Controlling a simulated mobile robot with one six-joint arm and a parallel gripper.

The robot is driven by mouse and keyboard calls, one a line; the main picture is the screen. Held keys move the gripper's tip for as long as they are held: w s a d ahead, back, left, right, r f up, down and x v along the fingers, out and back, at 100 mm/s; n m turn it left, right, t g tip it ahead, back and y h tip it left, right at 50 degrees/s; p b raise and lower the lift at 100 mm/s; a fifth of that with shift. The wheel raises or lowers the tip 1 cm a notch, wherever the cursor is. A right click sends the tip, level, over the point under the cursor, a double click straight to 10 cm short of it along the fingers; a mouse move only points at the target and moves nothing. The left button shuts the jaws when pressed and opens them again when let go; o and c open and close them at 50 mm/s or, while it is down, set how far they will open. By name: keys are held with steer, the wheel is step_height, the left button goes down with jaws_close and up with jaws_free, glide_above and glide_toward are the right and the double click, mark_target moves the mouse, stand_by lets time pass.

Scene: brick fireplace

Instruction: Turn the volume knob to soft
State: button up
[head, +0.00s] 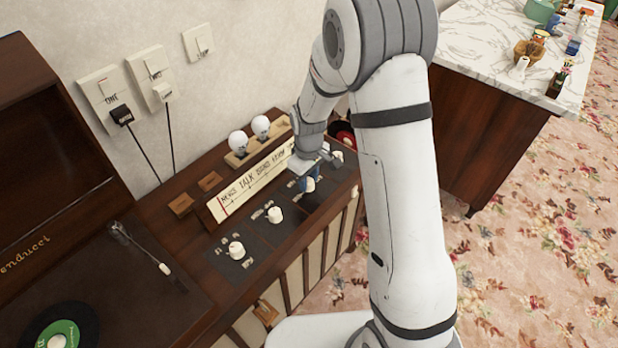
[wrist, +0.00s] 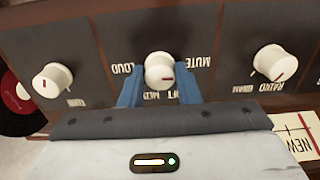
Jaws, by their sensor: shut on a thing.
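The volume knob (wrist: 160,71) is white and round, with a short dark red mark on its face. Around it on the dark panel, upside down in the wrist view, are LOUD at left, MUTE at right, and partly covered SOFT and MED lettering below. The red mark lies toward the right of the face, below its centre. My gripper (wrist: 160,95) has its two blue fingers shut on the knob, one on each side. In the head view the knob (head: 310,184) shows beside my gripper (head: 311,178), partly hidden by it.
Other white knobs (head: 237,250) (head: 275,214) stand along the panel; one neighbour (wrist: 270,62) is marked RADIO. A tuning strip (head: 250,183) and two light bulbs (head: 238,141) (head: 261,126) are behind. A turntable with a green-labelled record (head: 62,334) is at left.

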steer(key=shift+c, duration=1.1)
steer(key=m, duration=0.5)
steer(key=shift+m+b, duration=0.3)
steer(key=shift+b, duration=0.1)
steer(key=m, duration=0.6)
steer(key=shift+b, duration=0.3)
steer(key=o, duration=1)
steer(key=shift+r, duration=0.1)
